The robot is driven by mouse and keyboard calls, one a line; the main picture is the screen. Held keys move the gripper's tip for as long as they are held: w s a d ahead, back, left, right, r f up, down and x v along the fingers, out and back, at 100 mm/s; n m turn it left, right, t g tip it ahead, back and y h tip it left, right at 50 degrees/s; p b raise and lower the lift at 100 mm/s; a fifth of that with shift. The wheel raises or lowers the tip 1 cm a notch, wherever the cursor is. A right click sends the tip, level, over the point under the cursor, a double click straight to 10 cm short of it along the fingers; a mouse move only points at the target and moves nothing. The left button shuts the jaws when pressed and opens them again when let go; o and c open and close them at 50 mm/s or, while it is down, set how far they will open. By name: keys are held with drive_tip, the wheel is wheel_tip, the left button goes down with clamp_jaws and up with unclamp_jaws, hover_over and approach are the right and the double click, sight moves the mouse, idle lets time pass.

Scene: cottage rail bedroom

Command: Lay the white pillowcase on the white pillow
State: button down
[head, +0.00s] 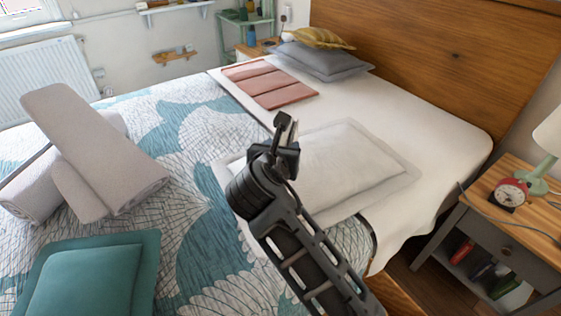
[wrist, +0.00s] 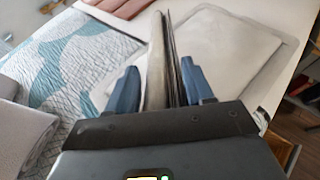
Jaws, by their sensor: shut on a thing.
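The white pillow (head: 355,165) lies flat on the bed, with a wide flat border around a raised middle; it also shows in the wrist view (wrist: 222,50). My gripper (head: 284,150) is over the pillow's left part in the head view. The gripper's blue fingers (wrist: 165,85) are shut on a thin, pale folded cloth, which I take to be the white pillowcase (wrist: 156,62). It is seen nearly edge-on, upright between the fingers, with a darker shaded side. In the head view only a small pale piece of the pillowcase (head: 290,130) shows; my gripper hides the rest.
A folded pink cloth (head: 268,83) lies beyond the pillow, with grey and yellow cushions (head: 320,60) behind. Rolled grey towels (head: 100,160) and a teal cushion (head: 90,280) lie left. A nightstand (head: 525,215) with a red clock (head: 509,194) stands right.

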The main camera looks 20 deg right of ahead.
drive_tip(key=shift+w+a+f, duration=0.1)
drive_tip(key=shift+f, duration=1.95)
drive_tip(key=shift+f, duration=0.1)
drive_tip(key=shift+c, duration=2.2)
unclamp_jaws()
drive_tip(key=v, duration=1.2)
